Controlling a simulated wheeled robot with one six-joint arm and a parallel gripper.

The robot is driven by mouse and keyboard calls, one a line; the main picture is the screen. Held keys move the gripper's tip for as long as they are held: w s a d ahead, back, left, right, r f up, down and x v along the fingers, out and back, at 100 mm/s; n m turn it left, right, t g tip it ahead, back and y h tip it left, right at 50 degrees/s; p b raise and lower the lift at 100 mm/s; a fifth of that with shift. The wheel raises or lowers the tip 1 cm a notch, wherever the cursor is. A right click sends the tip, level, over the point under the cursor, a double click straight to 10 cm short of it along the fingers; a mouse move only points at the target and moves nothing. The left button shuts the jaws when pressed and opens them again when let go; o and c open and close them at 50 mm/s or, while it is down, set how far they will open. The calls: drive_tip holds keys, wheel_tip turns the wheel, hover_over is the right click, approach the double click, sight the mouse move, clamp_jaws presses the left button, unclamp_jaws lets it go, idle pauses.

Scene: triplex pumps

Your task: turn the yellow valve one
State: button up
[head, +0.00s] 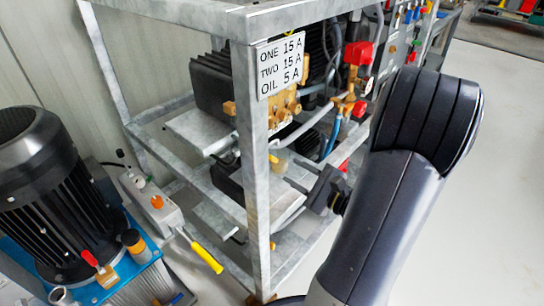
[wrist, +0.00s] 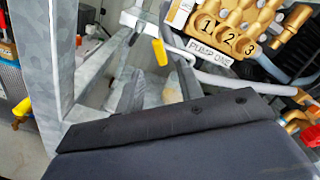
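A small yellow valve handle (head: 273,159) shows just right of the front post of the grey frame. It also shows in the wrist view (wrist: 160,53), hanging down left of the brass pump head. My gripper (head: 288,173) is inside the frame opening, its fingers pointing left towards this handle. In the wrist view my gripper (wrist: 155,76) has its two fingers apart, with the yellow handle beyond and between their tips. The fingers look empty, and I see no contact with the handle. A second, longer yellow handle (head: 206,257) is at lower left, outside the frame.
The grey metal frame (head: 258,200) has a post close to my gripper. A brass pump head (wrist: 230,35) numbered 1 to 3 sits above a "PUMP ONE" label (wrist: 209,53). Red-capped brass fittings (head: 357,55) and hoses are near. A dark motor (head: 40,190) stands left. Open floor lies right.

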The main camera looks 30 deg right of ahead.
sight(275, 160)
drive_tip(key=b+x, duration=0.1)
drive_tip(key=x, duration=0.7)
drive_tip(key=shift+w+a, duration=0.1)
drive_tip(key=shift+w, duration=0.1)
clamp_jaws()
